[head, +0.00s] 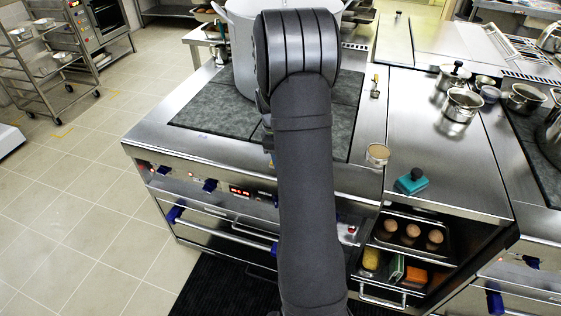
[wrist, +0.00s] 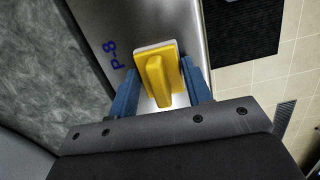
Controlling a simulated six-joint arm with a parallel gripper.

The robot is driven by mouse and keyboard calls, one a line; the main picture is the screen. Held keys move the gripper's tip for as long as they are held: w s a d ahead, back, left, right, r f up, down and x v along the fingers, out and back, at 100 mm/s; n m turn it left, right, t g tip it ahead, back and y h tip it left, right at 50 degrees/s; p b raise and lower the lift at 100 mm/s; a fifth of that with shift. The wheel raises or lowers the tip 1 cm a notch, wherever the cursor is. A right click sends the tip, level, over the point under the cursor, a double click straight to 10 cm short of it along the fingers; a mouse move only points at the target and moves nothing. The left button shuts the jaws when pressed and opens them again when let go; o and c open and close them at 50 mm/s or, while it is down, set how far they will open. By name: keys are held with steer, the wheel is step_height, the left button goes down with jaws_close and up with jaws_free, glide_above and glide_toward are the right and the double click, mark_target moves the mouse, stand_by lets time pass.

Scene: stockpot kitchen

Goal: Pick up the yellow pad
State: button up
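The yellow pad (wrist: 167,57) shows in the wrist view as a flat block with a raised yellow grip and a pale lower edge. It lies on a steel surface marked "P-8" in blue. My gripper (wrist: 159,70) has its blue fingers apart, one to each side of the pad, with the raised grip between them. Gaps show between the grip and both fingers, so nothing is clamped. Whether the fingers touch the pad's sides is hard to tell.
A large pot (head: 243,50) stands on the dark cooktop behind my arm. Small pans (head: 457,105) are at the right. An open shelf below holds several items.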

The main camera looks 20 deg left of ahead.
steer(key=c, duration=0.4)
steer(key=shift+r, duration=0.1)
steer(key=shift+r, duration=0.3)
steer(key=r, duration=0.3)
steer(key=shift+d+r, duration=0.2)
steer(key=shift+r, duration=0.2)
steer(key=d+r, duration=0.2)
steer(key=d, duration=0.1)
steer(key=s+d+r, duration=0.1)
steer(key=d+r, duration=0.1)
steer(key=d, duration=0.2)
steer(key=d+r, duration=0.2)
steer(key=d, duration=0.2)
steer(key=shift+s+d+r, duration=0.1)
steer(key=shift+s+r, duration=0.1)
steer(key=shift+s, duration=0.15)
steer(key=o, duration=0.4)
steer(key=shift+c, duration=1.3)
